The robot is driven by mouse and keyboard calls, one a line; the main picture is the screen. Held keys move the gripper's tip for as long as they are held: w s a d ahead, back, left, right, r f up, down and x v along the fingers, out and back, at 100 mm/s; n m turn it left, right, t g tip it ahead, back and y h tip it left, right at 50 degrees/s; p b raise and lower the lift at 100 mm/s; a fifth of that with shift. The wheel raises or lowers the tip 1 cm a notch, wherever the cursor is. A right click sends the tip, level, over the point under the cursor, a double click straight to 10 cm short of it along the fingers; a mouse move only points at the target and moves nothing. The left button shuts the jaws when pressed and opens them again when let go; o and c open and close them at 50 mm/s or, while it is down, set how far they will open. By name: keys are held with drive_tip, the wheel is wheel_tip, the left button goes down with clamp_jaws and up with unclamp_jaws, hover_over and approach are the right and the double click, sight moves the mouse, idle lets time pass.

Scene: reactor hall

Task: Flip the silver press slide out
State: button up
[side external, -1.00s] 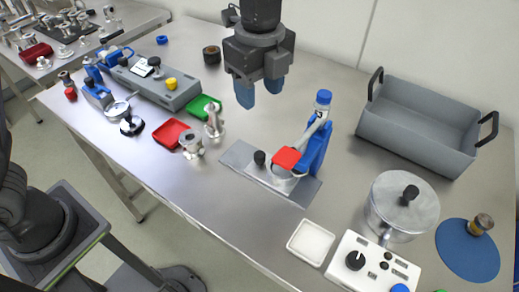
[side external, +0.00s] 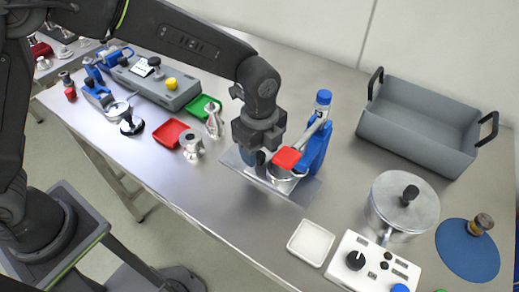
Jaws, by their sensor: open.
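The press (side external: 317,150) stands near the middle of the bench, with a blue upright, a silver lever arm and a blue cap on top. Its red pad (side external: 286,158) sits over a round silver part (side external: 281,176), on a flat silver base plate (side external: 302,192). My gripper (side external: 257,158) points down at the left side of the press, over the place of the black knob. It is open; its fingers are mostly hidden behind its own body. The black knob and most of the silver slide are hidden, and I cannot tell whether the fingers touch the knob.
A red tray (side external: 170,133), a green tray (side external: 204,105) and small metal fittings (side external: 192,146) lie left of the press. A white dish (side external: 311,243), a control box (side external: 365,263) and a lidded pot (side external: 402,203) are in front and right. A grey bin (side external: 418,125) stands behind right.

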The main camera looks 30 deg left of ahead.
drive_tip(key=shift+f, duration=0.4)
drive_tip(key=shift+c, duration=0.2)
clamp_jaws()
